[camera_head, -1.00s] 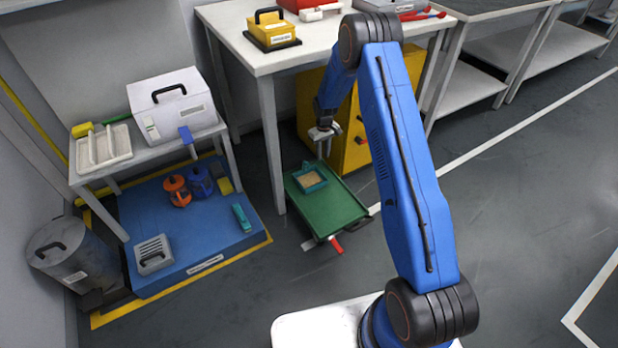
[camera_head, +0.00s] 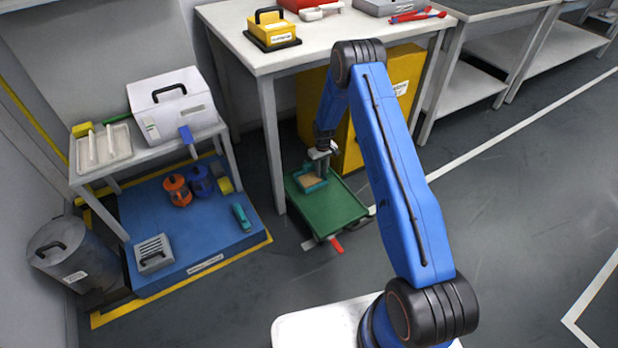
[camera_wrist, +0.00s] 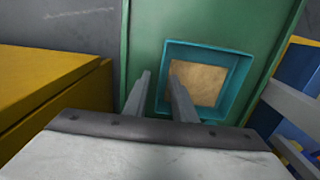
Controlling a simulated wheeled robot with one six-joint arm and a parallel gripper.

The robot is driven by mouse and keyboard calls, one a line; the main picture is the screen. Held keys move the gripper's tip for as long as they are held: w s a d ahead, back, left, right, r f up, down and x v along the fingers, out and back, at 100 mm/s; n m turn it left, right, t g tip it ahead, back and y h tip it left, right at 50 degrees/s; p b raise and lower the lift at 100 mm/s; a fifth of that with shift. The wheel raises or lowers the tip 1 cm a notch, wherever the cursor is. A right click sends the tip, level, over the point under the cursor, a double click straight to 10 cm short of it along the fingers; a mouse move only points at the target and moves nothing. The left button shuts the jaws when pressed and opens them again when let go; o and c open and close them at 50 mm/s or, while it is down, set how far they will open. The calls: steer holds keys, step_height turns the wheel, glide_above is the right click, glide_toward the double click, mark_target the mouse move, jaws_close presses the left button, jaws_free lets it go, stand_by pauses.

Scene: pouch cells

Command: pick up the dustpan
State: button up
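A teal square pan (camera_head: 312,182) with a tan inside, seemingly the dustpan, lies on the green flat cart (camera_head: 335,212). The pan also shows in the wrist view (camera_wrist: 238,70). My gripper (camera_head: 320,170) is low over the pan's far side in the head view and partly hides it. In the wrist view my gripper (camera_wrist: 160,72) has its two fingers apart, one on each side of the pan's left wall. Whether the fingers touch the wall cannot be told.
A yellow cabinet (camera_head: 350,150) stands close behind the cart, under the white table (camera_head: 270,62). The table leg (camera_head: 272,150) is just left of the cart. A blue mat (camera_head: 190,235) with several objects lies further left. The floor to the right is open.

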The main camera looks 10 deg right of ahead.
jaws_close()
